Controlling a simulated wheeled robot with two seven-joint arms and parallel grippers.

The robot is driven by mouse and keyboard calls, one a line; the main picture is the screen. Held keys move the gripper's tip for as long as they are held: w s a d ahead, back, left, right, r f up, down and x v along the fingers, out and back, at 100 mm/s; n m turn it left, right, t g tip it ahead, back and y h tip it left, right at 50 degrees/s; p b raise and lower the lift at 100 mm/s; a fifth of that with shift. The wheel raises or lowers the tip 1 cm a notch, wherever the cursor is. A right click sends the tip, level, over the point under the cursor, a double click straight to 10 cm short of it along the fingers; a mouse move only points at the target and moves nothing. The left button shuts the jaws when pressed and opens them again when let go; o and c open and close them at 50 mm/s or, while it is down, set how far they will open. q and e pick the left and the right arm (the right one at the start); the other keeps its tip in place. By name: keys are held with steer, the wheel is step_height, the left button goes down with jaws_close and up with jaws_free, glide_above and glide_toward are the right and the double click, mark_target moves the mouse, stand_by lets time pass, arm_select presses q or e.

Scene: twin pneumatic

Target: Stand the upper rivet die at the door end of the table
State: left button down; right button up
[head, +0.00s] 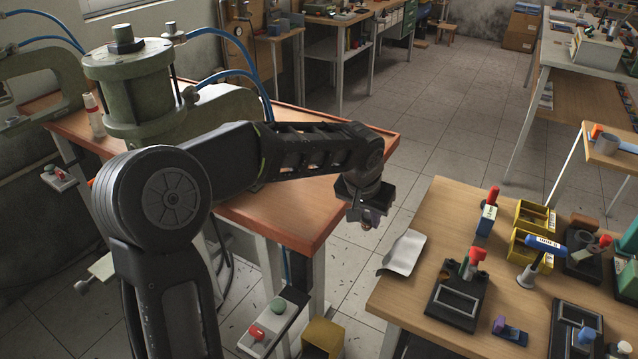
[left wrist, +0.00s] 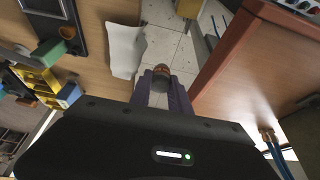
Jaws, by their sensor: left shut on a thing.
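My left gripper (head: 371,212) hangs in the gap between the press table and the right-hand work table, pointing down. In the left wrist view its two purple-grey fingers (left wrist: 162,92) are shut on a small dark round piece with a brownish end, which looks like the upper rivet die (left wrist: 161,73). In the head view the die is mostly hidden by the gripper. The wooden work table (head: 410,300) carries several fixtures. The press table (head: 315,212) has a red-brown edge. My right gripper is out of view.
A crumpled pale sheet (head: 404,252) lies at the work table's left edge. Yellow bins (head: 534,216), a black fixture (head: 457,303) and a blue-handled tool (head: 536,258) stand further right. A green press (head: 135,95) with blue hoses stands on the press table.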

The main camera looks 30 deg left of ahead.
arm_select(q)
steer(key=a+r, duration=0.1)
steer(key=a, duration=0.2)
steer(key=a+r, duration=0.1)
steer(key=a, duration=0.1)
steer(key=a+r, duration=0.2)
steer(key=a, duration=0.1)
steer(key=shift+w+a, duration=0.3)
steer(key=s+a+r, duration=0.1)
steer(key=a+r, duration=0.5)
steer(key=a, duration=0.3)
steer(key=shift+s+a, duration=0.25)
steer(key=shift+s, duration=0.1)
steer(key=shift+f, duration=3.1)
steer(key=shift+f, duration=1.9)
